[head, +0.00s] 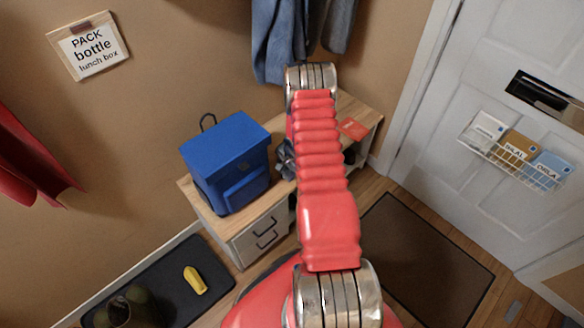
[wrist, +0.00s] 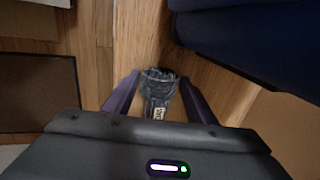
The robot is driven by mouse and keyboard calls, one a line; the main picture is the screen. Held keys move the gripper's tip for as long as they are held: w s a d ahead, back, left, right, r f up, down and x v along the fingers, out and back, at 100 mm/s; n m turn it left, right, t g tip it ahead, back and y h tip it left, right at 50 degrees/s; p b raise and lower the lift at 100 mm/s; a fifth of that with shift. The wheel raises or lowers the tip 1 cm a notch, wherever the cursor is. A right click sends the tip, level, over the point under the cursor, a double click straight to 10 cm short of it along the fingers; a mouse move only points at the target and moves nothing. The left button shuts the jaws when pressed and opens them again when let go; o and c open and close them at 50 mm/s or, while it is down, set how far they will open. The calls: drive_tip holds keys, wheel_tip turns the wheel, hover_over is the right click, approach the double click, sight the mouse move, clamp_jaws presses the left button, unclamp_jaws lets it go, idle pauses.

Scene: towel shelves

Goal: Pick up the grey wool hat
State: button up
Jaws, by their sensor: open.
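In the wrist view, my gripper (wrist: 160,80) is open, with one purple finger on each side of a dark grey, ribbed item (wrist: 158,90) with a pale label. The item is on or just above the wooden bench top; I cannot tell if it is the grey wool hat. In the head view, a crumpled dark grey thing (head: 285,161) shows beside the blue backpack, partly hidden by my red arm. My gripper is hidden behind the arm there.
The blue backpack (head: 228,160) stands on the wooden bench (head: 188,190), left of my arm; its dark blue side (wrist: 245,35) is close in the wrist view. A red item (head: 353,129) lies on the bench's right part. Clothes (head: 275,40) hang above.

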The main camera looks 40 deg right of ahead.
drive_tip(key=shift+c, duration=0.5)
drive_tip(key=c, duration=0.8)
drive_tip(key=shift+o, duration=0.2)
drive_tip(key=shift+r, duration=0.15)
wheel_tip(320, 180, up, 10)
drive_tip(key=shift+c, duration=0.2)
idle(0.4)
